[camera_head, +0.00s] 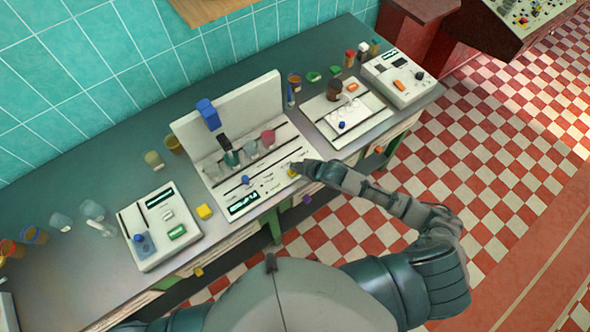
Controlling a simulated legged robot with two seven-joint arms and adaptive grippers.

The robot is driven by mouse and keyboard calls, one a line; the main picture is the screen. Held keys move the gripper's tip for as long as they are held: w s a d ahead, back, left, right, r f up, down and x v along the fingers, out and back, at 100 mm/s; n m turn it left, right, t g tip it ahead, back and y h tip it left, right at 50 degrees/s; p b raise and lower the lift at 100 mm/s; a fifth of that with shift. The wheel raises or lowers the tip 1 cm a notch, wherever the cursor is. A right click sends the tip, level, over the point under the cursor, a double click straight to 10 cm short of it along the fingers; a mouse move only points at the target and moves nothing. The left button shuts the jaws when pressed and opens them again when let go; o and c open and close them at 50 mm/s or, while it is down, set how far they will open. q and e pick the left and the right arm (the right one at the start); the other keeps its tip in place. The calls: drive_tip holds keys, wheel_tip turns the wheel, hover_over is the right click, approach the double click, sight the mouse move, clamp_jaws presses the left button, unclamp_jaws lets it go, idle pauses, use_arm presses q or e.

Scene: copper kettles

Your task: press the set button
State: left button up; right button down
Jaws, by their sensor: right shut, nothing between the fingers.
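A white machine panel (233,188) with an upright back plate stands in the middle of the counter. It has a lit display (243,203), a blue knob (245,180) and a yellow button (292,173) near its right front corner. I cannot read any label, so I cannot tell which control is the set button. My right gripper (300,168) is shut and empty, its tip at the yellow button and partly covering that corner. I cannot tell whether it touches the button. My left gripper is out of view.
A white unit (158,222) with a display and green button stands to the left, beside a yellow block (204,211). A white board (345,112) and another white device (400,80) stand to the right. Cups and jars (60,221) stand at the counter's left end.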

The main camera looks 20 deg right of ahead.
drive_tip(key=shift+f, duration=0.1)
drive_tip(key=shift+a+f, duration=0.15)
drive_tip(key=shift+f, duration=0.05)
drive_tip(key=shift+f, duration=0.5)
idle(0.6)
drive_tip(key=shift+r, duration=0.1)
drive_tip(key=shift+r+p, duration=0.8)
drive_tip(key=shift+p, duration=0.3)
